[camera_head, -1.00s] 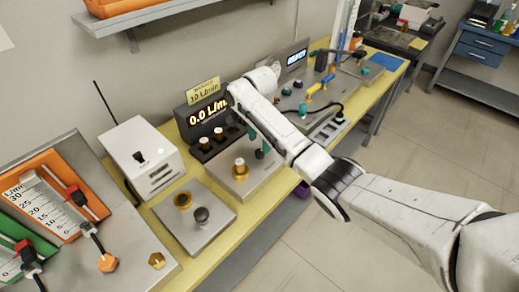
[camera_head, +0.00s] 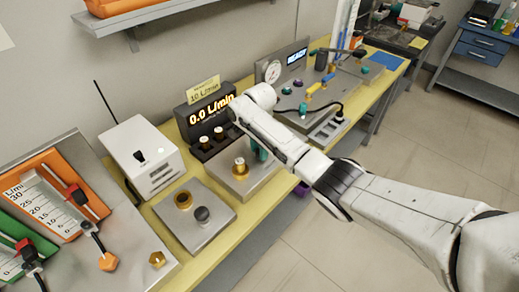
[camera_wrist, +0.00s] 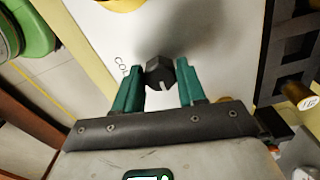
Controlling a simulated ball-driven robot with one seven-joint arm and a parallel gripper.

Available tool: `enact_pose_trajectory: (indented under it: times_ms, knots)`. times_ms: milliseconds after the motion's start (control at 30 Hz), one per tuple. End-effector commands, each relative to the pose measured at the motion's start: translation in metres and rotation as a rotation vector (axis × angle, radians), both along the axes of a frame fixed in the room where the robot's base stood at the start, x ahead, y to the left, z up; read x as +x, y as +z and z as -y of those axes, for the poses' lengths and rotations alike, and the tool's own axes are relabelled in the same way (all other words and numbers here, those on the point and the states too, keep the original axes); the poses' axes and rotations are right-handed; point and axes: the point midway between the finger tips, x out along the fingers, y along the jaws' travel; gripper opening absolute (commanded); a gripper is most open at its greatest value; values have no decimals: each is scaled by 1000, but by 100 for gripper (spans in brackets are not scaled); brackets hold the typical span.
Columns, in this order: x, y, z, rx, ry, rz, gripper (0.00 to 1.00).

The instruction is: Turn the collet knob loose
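The black collet knob (camera_wrist: 160,73) shows in the wrist view on a pale plate, with a light mark on it and the partly hidden letters "COL" beside it. My gripper (camera_wrist: 160,72) has its two green fingers on either side of the knob, apart, with narrow gaps that make contact hard to judge. It is open around the knob. In the head view my gripper (camera_head: 259,150) is low over the metal plate (camera_head: 238,197), right of a brass fitting (camera_head: 240,168). The knob is hidden there by the fingers.
A display reading 0.0 L/min (camera_head: 211,110) stands behind the plate. A plate with a brass ring and black knob (camera_head: 202,214) lies to the left, and a white box (camera_head: 150,158) stands behind it. A rack (camera_head: 326,130) is to the right.

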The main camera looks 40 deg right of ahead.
Motion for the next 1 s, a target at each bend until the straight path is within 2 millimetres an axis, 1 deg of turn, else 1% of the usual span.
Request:
enact_pose_trajectory:
  times_ms: [33,300,533,667,867,1000]
  knots:
    - [0,0,0,0,0,0,35]
    - [0,0,0,0,0,0,9]
    - [0,0,0,0,18,0,9]
    - [0,0,-1,2,64,-1,9]
    - [0,1,-2,2,193,-2,9]
    - [-1,0,-2,3,317,-2,9]
